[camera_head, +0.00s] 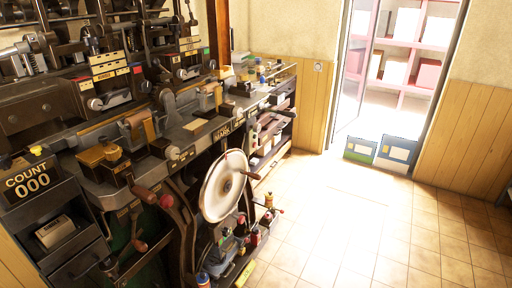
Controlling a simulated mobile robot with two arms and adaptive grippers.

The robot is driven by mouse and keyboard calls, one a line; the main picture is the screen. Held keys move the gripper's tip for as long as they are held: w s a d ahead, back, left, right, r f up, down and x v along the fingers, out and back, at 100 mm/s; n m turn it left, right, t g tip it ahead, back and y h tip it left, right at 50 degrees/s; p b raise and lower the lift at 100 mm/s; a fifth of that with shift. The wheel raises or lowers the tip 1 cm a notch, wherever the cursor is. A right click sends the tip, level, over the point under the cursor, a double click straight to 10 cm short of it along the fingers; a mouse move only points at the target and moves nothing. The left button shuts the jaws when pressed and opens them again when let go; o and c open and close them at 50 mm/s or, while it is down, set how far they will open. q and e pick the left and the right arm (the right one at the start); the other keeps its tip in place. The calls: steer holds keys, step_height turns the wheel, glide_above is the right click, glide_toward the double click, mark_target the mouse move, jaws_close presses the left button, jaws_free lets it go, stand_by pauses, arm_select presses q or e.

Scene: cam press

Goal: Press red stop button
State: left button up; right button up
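A long dark press machine (90,175) with levers and a pale wheel (224,186) runs along the left side. I cannot clearly tell which part is the red stop button. Small red patches show on the upper panels, one on the left panel (85,85) and one by the yellow label plates (137,70). A dark red handle (146,195) sticks out at the front of the machine, left of the wheel. Neither of my grippers is in view.
Small bottles (255,238) and parts sit low beside the wheel. Two boxes (397,153) stand by the open doorway at the back. The tiled floor (370,225) on the right is clear.

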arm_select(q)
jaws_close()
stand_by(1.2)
